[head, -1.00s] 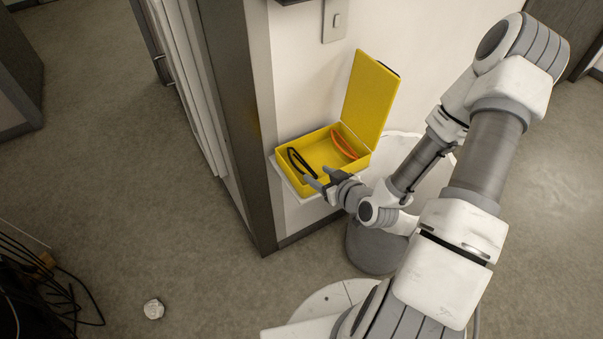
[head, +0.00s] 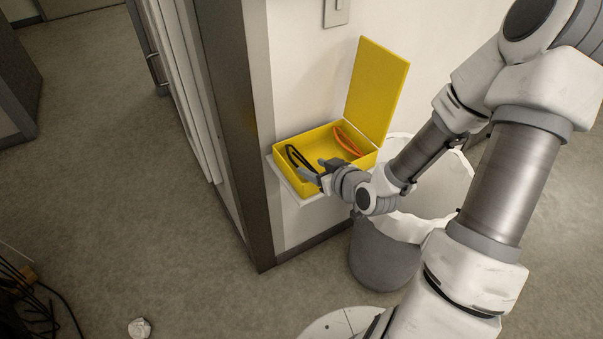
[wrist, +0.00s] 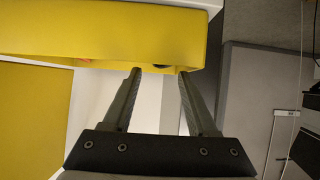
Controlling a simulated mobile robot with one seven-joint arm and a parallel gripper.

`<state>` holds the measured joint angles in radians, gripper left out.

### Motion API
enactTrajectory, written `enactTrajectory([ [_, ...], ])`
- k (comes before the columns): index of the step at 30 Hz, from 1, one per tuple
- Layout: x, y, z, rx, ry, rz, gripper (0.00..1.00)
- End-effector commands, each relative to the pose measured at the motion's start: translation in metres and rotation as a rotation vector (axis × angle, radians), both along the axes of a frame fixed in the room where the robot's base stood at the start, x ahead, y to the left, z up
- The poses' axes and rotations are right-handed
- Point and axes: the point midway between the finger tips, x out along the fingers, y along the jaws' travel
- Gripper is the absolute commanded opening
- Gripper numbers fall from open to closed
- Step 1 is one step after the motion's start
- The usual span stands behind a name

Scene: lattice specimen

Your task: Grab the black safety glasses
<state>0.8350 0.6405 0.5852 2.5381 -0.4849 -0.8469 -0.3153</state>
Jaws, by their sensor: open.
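The black safety glasses (head: 291,156) lie in the left part of an open yellow box (head: 335,174), against its left side. My gripper (head: 320,170) is open at the front edge of the box, just right of the glasses, with nothing between its fingers. In the wrist view my gripper (wrist: 159,72) has both fingers apart, with their tips close to the yellow box wall (wrist: 110,35). A small dark bit of something (wrist: 162,67) shows just beyond the tips; I cannot tell for sure what it is.
Orange glasses (head: 347,142) lie in the right part of the box. The raised lid (head: 377,88) stands at the back right. The box sits on a white wall shelf (head: 285,178) beside a dark door frame (head: 238,130). A grey bin (head: 375,255) stands below.

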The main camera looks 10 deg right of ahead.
Motion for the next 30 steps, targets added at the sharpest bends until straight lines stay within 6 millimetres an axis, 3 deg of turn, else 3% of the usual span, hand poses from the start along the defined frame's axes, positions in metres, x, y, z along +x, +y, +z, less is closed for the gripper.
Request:
enactTrajectory([
  [1,0.005,0.002,-0.007,0.0,-0.001,0.002,0.58],
  [11,0.021,0.008,-0.013,0.003,0.0,0.002,0.58],
  [21,0.061,0.021,-0.036,0.001,0.0,0.003,0.58],
  [30,0.064,0.021,-0.036,0.001,0.0,0.0,0.57],
])
